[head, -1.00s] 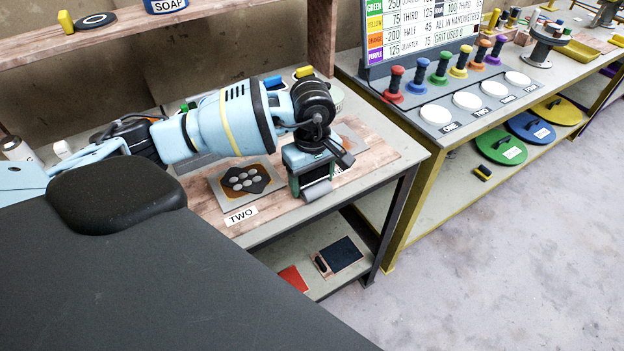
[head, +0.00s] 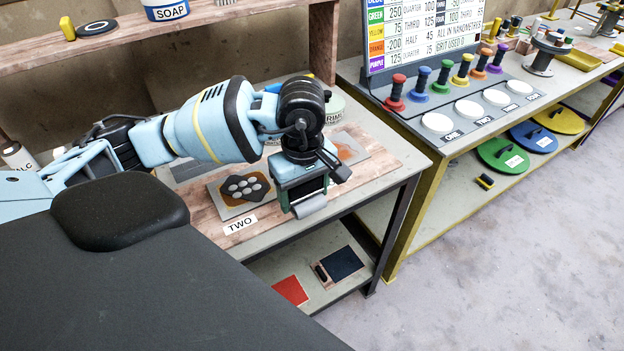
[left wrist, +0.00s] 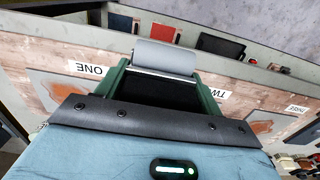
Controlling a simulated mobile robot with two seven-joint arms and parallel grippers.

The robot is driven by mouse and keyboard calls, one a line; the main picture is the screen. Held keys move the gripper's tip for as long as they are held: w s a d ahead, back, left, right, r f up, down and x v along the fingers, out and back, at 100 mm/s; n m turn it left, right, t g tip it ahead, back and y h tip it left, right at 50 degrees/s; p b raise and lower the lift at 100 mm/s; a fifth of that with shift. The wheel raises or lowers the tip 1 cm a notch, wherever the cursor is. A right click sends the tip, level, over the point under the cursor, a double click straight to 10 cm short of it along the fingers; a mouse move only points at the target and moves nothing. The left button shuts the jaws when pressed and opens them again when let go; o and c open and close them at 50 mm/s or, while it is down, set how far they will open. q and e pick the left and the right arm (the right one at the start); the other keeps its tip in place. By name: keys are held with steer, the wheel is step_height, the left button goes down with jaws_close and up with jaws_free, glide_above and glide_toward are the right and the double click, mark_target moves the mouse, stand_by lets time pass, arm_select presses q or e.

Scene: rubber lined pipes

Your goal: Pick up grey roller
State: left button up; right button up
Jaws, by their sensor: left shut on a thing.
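The grey roller (head: 311,207) is a short smooth cylinder at the front edge of the nearer bench, in the head view. My left gripper (head: 307,196) has come down from above and is shut on it. In the left wrist view the roller (left wrist: 165,57) lies crosswise between the green fingers of my left gripper (left wrist: 163,76). The frames do not clearly show its height relative to the bench top. My right gripper is not in view.
A red pad (head: 290,290) and a dark blue pad (head: 342,262) lie on the lower shelf. A second bench (head: 445,165) with coloured-handled tools stands right. Open floor lies in front.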

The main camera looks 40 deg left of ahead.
arm_select(q)
steer(key=s+d+r, duration=0.1)
steer(key=s+d, duration=0.2)
steer(key=s, duration=0.7)
steer(key=shift+d+b, duration=0.25)
steer(key=shift+b, duration=0.1)
steer(key=shift+s, duration=0.1)
